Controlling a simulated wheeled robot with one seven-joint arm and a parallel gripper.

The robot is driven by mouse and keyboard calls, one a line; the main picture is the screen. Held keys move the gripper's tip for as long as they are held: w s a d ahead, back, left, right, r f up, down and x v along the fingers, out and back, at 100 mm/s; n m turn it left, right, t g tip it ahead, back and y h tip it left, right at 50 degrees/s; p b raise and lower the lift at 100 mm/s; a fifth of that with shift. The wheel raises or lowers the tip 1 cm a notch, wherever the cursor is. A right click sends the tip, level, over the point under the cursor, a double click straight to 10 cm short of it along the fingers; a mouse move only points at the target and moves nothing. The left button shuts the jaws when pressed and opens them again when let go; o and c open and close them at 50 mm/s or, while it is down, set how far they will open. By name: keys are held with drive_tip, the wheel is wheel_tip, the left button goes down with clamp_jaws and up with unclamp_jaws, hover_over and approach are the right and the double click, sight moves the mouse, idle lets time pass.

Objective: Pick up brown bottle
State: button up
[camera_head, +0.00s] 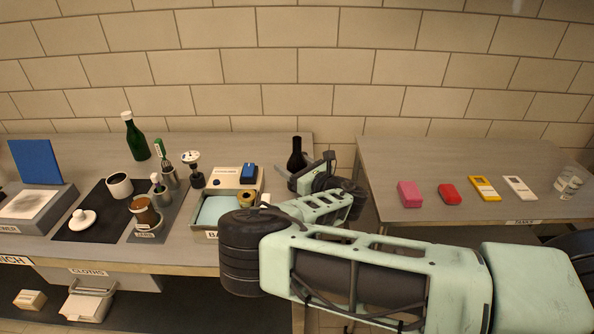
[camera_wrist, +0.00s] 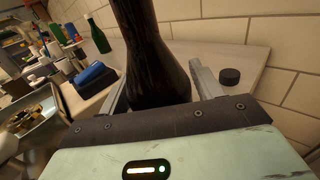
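The brown bottle (camera_head: 297,158), very dark, stands upright at the back right corner of the left table in the head view. In the wrist view the bottle (camera_wrist: 152,60) is large and close, its top cut off by the picture edge. My gripper (camera_wrist: 160,85) has one finger on each side of its lower body. The fingers look open, with a narrow gap showing at the right finger. In the head view my gripper (camera_head: 318,172) is beside the bottle, and my arm hides part of that table corner. Contact cannot be seen clearly.
A tray (camera_head: 212,211) and a blue object (camera_head: 248,172) are left of the bottle. A green bottle (camera_head: 136,139) stands farther left. A small dark disc (camera_wrist: 230,76) lies beyond the right finger. A gap separates the right table (camera_head: 450,160), which holds small coloured boxes.

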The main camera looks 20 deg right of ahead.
drive_tip(key=c, duration=1)
drive_tip(key=shift+o, duration=0.3)
drive_tip(key=shift+r, duration=0.15)
wheel_tip(320, 180, up, 10)
drive_tip(key=shift+f+b, duration=0.1)
drive_tip(key=shift+b, duration=0.8)
